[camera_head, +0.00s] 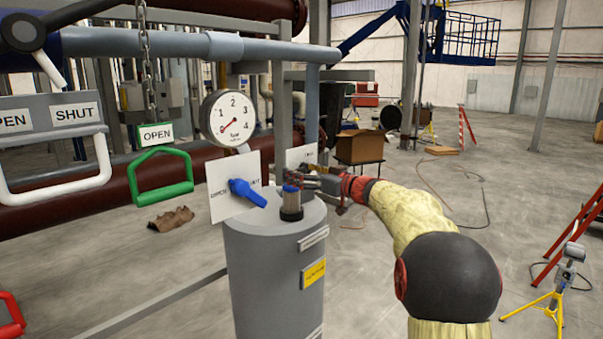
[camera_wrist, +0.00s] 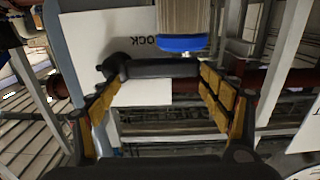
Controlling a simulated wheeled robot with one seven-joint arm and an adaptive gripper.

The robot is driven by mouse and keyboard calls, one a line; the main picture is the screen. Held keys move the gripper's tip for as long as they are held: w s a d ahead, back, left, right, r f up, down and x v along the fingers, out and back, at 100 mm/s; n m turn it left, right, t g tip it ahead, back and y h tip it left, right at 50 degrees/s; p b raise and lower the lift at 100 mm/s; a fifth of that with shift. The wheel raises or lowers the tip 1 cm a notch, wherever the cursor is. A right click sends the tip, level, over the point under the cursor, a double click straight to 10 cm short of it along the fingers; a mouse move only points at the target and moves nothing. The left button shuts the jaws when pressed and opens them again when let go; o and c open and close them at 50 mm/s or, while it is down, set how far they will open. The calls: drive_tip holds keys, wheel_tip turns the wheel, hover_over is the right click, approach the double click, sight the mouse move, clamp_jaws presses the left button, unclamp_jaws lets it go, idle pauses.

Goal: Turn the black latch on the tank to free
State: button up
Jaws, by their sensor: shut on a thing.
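The grey tank (camera_head: 275,265) stands in the middle of the head view. My gripper (camera_head: 311,182) is at its top right edge, in front of a small white plate (camera_head: 301,154). In the wrist view, the black latch (camera_wrist: 158,69) is a bar with a rounded knob at its left end. In the head view, my gripper hides the latch.
A blue handle (camera_head: 248,193) on a white plate stands left of my gripper. A gauge (camera_head: 228,118) and green handle (camera_head: 161,176) are left.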

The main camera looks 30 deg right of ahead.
drive_tip(key=shift+s+a+r, duration=0.1)
drive_tip(key=shift+a+r, duration=0.15)
drive_tip(key=shift+a, duration=0.05)
drive_tip(key=c, duration=0.9)
